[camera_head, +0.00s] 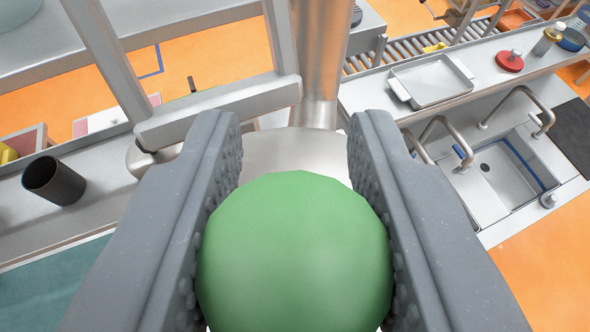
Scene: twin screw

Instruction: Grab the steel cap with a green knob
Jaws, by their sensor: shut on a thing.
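The green knob (295,255) is large and round at the bottom centre of the head camera view. My gripper (295,240) has its two grey studded fingers on the left and right sides of the knob, and it is shut on it. Behind the knob a pale steel surface (295,155) shows between the fingers, which looks like part of the steel cap. The knob and the fingers hide most of the cap, so I cannot tell whether it rests on something or is lifted.
A steel post (322,65) and a frame bar (220,108) stand just beyond the fingers. A black cup (54,181) is on the left counter. At right are a metal tray (432,82), a red-based item (510,61) and a sink (508,178). Orange floor lies beyond.

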